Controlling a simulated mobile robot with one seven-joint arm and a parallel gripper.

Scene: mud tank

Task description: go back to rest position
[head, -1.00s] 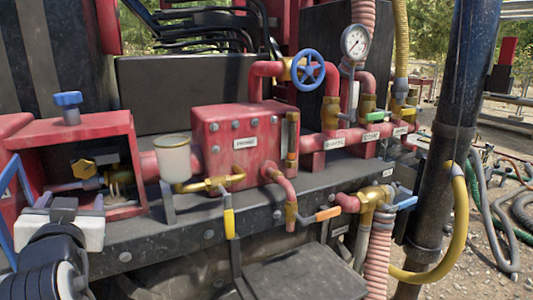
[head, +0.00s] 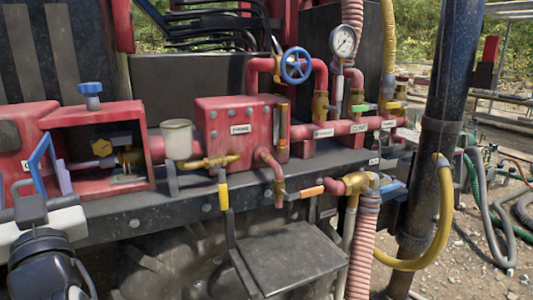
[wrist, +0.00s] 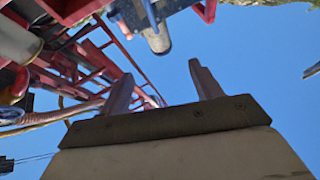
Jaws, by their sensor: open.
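My gripper (head: 34,186) is at the left edge of the head view, in front of the red box end of the machine. Its pale body sits low in the corner and its lavender fingers point up.
The red open-fronted box (head: 100,110) with a blue knob (head: 91,95) is behind my gripper. A blue bar frame (head: 41,165) is close beside the fingers. A white cup (head: 177,140), blue handwheel (head: 296,65) and black post (head: 445,110) stand further right.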

